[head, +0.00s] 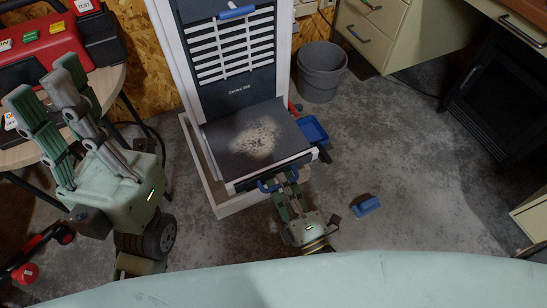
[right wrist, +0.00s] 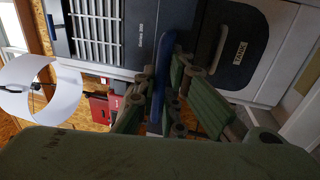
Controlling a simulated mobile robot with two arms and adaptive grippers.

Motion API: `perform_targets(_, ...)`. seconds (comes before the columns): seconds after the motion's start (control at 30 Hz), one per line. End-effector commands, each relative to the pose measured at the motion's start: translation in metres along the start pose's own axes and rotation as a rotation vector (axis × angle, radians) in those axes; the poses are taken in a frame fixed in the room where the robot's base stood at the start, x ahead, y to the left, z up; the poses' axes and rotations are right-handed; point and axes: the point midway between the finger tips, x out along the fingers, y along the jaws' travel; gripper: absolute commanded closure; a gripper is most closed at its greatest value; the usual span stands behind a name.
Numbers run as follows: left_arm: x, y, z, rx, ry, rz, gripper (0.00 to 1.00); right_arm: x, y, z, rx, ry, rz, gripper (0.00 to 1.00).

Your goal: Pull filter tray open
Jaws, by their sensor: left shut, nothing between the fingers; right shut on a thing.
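The filter tray (head: 288,143) is a dark slab with a pale, speckled dusty patch on top. In the head view it juts out from the tall white-framed unit (head: 233,83), below its louvres. A blue handle (head: 266,185) is on its front edge; it also shows as an upright blue bar in the right wrist view (right wrist: 168,48). My right gripper (head: 282,187) is shut on this handle, its green fingers on both sides of it in the right wrist view (right wrist: 164,85). My left gripper (head: 45,88) is raised at the left, shut and empty, away from the tray.
A round table (head: 104,88) with a red case (head: 38,50) is at the left, near my left gripper. A grey bin (head: 321,72) stands right of the unit. A blue object (head: 367,205) lies on the floor. The floor right of the tray is mostly clear.

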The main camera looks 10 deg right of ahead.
Motion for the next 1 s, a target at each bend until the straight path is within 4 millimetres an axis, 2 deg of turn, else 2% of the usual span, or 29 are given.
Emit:
perform_targets(0.1,0.007,0.0,-0.001,0.0,0.0,0.0,1.0,-0.015,0.004,0.0,0.002,-0.001,-0.003,1.0)
perform_targets(0.2,0.008,0.0,-0.002,0.0,0.0,0.0,1.0,-0.021,0.004,-0.001,0.002,0.0,-0.002,1.0)
perform_targets(0.63,0.008,0.0,-0.001,-0.001,-0.001,0.0,1.0,-0.028,0.004,-0.001,0.002,0.001,-0.001,1.0)
perform_targets(0.67,0.008,0.0,-0.001,-0.001,-0.001,0.0,1.0,-0.028,0.004,-0.001,0.002,0.001,-0.001,0.9)
perform_targets(0.83,0.008,0.0,-0.001,-0.001,-0.002,0.0,1.0,-0.026,0.004,0.0,0.001,0.0,-0.001,0.75)
perform_targets(1.0,0.008,0.0,-0.001,-0.001,-0.002,0.0,1.0,-0.025,0.004,0.0,0.001,-0.001,0.0,0.71)
